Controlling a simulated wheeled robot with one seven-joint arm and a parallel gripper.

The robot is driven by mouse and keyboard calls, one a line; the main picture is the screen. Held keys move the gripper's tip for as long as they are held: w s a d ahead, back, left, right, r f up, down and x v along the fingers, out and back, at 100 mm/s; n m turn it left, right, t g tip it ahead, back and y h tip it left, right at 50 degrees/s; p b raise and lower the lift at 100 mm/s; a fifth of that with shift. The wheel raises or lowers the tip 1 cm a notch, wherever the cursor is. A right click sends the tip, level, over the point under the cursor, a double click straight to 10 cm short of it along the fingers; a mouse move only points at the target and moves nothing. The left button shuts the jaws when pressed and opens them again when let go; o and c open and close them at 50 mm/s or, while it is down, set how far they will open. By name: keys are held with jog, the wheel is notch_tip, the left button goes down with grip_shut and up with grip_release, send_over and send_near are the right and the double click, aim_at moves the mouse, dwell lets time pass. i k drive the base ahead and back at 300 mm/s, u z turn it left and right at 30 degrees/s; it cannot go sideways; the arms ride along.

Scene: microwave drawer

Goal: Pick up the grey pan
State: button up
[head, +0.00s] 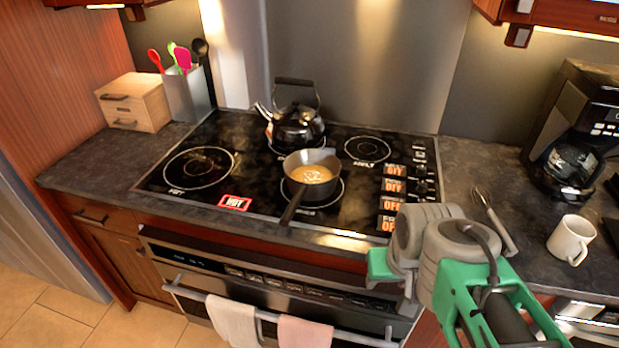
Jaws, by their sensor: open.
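The grey pan (312,184) sits upright on the front middle burner of the black cooktop (235,180). It holds a yellowish-brown liquid. Its dark handle (292,206) points toward the front edge, down and slightly left in the picture. My grey and green arm fills the lower right, in front of the counter and oven, and appears apart from the pan. I cannot make out gripper fingers in this view. Nothing hides the pan.
A black kettle (294,126) stands close behind the pan. A utensil holder (187,93) and a wooden box (134,101) stand left. A whisk (487,208), white mug (571,240) and coffee maker (577,140) are right. Towels (233,318) hang on the oven handle.

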aim_at(330, 168)
jog(key=u, duration=0.45)
jog(key=k, duration=1.3)
jog(key=u, duration=0.6)
jog(key=i, duration=0.65)
jog(key=u, duration=0.7)
jog(key=i, duration=0.65)
